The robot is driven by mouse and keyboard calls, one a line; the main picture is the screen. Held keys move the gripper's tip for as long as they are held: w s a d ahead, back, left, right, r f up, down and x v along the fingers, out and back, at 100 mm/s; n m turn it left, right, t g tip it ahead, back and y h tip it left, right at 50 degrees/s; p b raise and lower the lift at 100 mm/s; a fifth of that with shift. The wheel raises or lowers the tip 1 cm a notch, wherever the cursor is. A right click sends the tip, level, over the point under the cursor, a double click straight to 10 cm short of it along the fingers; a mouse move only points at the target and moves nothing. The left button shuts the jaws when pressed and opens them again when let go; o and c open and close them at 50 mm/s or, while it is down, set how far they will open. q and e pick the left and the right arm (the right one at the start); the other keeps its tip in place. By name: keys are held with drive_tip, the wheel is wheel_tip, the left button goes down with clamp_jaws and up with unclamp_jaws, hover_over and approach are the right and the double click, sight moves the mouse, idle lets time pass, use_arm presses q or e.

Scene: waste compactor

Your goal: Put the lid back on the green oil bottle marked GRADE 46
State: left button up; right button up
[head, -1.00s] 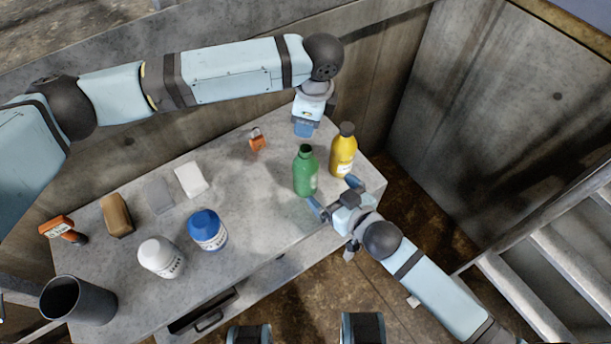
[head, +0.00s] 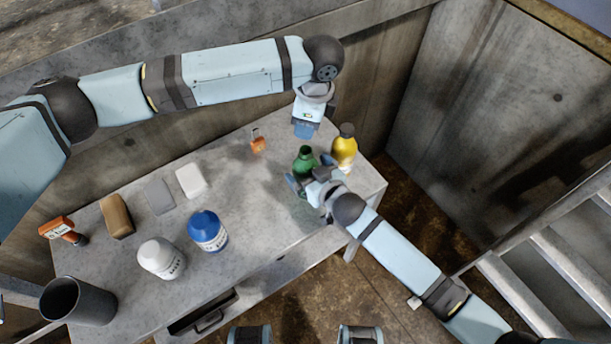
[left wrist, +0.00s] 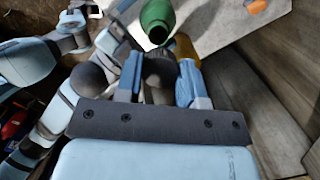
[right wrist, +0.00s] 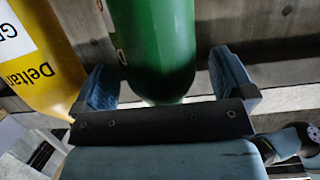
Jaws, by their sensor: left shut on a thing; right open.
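The green oil bottle (head: 305,157) stands upright near the right end of the worktop; its open, dark mouth shows in the left wrist view (left wrist: 157,22). My right gripper (head: 308,173) is open at the bottle's near side. In the right wrist view the green bottle (right wrist: 160,50) stands between the spread fingers, with gaps beside it. My left gripper (head: 305,131) is above and behind the bottle, shut on a dark round thing (left wrist: 160,68), which looks like the lid. The lid is hidden in the head view, and I cannot read the green bottle's marking.
A yellow bottle (head: 343,150) stands close right of the green one; its label shows in the right wrist view (right wrist: 35,60). An orange padlock (head: 257,143) lies left. Blue-capped (head: 208,230) and white (head: 160,257) containers stand further left. The worktop's middle is clear.

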sight(306, 146)
drive_tip(key=shift+x, duration=0.85)
drive_tip(key=c, duration=1.4)
use_arm(q)
drive_tip(key=shift+f, duration=2.5)
use_arm(e)
drive_tip(key=shift+o, duration=0.2)
use_arm(q)
drive_tip(key=shift+f, duration=0.15)
drive_tip(key=shift+f, duration=0.75)
drive_tip(key=shift+f, duration=0.55)
